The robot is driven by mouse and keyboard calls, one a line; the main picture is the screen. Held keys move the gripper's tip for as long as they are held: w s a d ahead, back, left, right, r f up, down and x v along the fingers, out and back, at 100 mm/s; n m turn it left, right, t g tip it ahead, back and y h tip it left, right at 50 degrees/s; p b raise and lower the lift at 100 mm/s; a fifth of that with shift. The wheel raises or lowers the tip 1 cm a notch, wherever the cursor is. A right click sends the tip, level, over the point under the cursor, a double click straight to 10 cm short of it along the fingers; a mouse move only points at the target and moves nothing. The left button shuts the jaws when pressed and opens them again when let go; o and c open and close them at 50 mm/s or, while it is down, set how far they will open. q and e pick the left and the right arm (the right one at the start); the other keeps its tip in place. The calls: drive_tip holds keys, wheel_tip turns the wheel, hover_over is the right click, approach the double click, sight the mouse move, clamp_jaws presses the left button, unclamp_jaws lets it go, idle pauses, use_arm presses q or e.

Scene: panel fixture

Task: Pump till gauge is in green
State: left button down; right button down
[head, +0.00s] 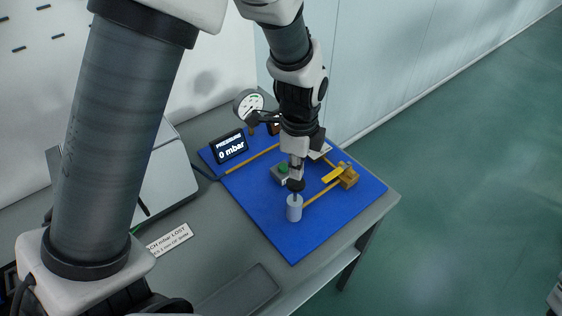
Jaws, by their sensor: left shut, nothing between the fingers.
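A grey pump cylinder (294,209) stands on the blue panel (275,225), with a black knob (295,185) on a rod above it. My left gripper (296,173) is shut and empty, pointing down right over the knob. I cannot tell whether the fingertips touch it. A round white gauge (248,103) stands at the panel's back; its needle is too small to read. My right gripper is not in view.
A green button (283,168) on a grey box sits behind the pump. A brass valve (348,177) with a yellow lever (334,173) is to the right, joined by yellow pipes. A white label plate (169,240) and a dark tray (236,290) lie on the grey table (205,215).

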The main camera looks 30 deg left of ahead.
sight(296, 182)
use_arm(q)
drive_tip(key=shift+f, duration=0.15)
idle(0.3)
drive_tip(key=shift+f+b, duration=1.9)
drive_tip(key=shift+f, duration=1.1)
wheel_tip(296, 182, up, 6)
drive_tip(key=p, duration=0.6)
drive_tip(key=shift+r, duration=0.25)
drive_tip(key=shift+f, duration=0.1)
drive_tip(key=shift+f+b, duration=1.95)
drive_tip(key=shift+f, duration=1.1)
wheel_tip(296, 182, up, 6)
drive_tip(key=p, duration=0.5)
drive_tip(key=shift+r+p, duration=0.15)
drive_tip(key=shift+p, duration=0.2)
